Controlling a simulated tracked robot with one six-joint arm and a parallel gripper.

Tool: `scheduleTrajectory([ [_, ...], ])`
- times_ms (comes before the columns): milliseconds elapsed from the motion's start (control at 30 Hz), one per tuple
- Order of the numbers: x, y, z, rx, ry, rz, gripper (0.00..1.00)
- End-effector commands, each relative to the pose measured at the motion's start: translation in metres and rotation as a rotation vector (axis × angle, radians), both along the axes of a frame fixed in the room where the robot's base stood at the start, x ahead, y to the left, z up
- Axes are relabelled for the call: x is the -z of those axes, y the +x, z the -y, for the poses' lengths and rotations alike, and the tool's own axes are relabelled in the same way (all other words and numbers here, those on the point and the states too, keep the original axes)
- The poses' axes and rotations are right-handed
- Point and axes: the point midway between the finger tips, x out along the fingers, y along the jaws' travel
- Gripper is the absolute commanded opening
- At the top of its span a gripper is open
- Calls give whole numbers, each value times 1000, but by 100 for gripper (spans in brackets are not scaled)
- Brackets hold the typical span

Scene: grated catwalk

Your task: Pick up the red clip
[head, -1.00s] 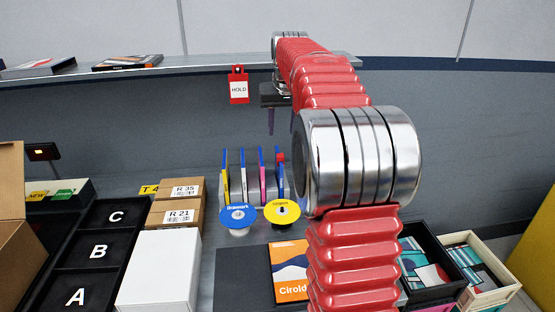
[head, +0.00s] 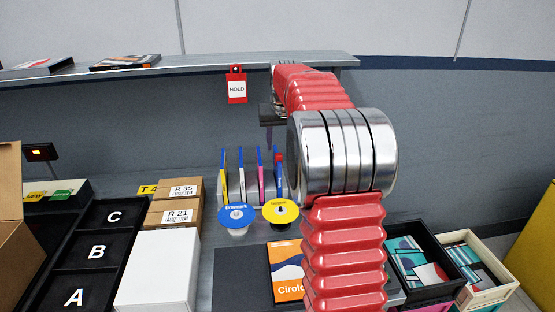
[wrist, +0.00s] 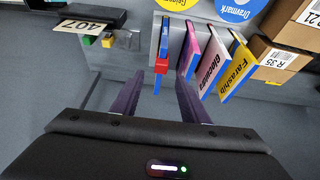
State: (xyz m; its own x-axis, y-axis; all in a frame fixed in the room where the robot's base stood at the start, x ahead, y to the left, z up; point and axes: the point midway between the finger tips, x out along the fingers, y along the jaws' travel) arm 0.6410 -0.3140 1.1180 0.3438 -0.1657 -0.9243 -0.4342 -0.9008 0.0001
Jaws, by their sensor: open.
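The small red clip (wrist: 161,66) sits on the edge of a thin blue upright item (wrist: 160,80) in the wrist view. It also shows in the head view (head: 278,157), at the top of the rightmost item in the rack. My gripper (wrist: 158,98) is open, with its two purple fingers apart and nothing between them. In the wrist view the clip lies just beyond the fingertips, roughly midway between them. In the head view my gripper (head: 268,138) is above and behind the rack, partly hidden by my arm.
Thin upright cases (wrist: 215,62) stand close beside the clip. Blue (head: 237,217) and yellow (head: 281,212) round signs stand before the rack. A red HOLD tag (head: 237,88) hangs from the shelf (head: 215,63). Cardboard boxes (head: 174,216) stand left of the rack.

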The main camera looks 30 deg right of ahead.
Motion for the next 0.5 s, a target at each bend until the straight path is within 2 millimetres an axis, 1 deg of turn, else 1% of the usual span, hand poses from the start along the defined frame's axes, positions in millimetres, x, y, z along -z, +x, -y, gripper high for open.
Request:
scheduleTrajectory([
  [33,6,2,1,0,0,-1,41],
  [133,10,4,2,0,0,0,41],
  [500,13,4,2,1,0,0,41],
])
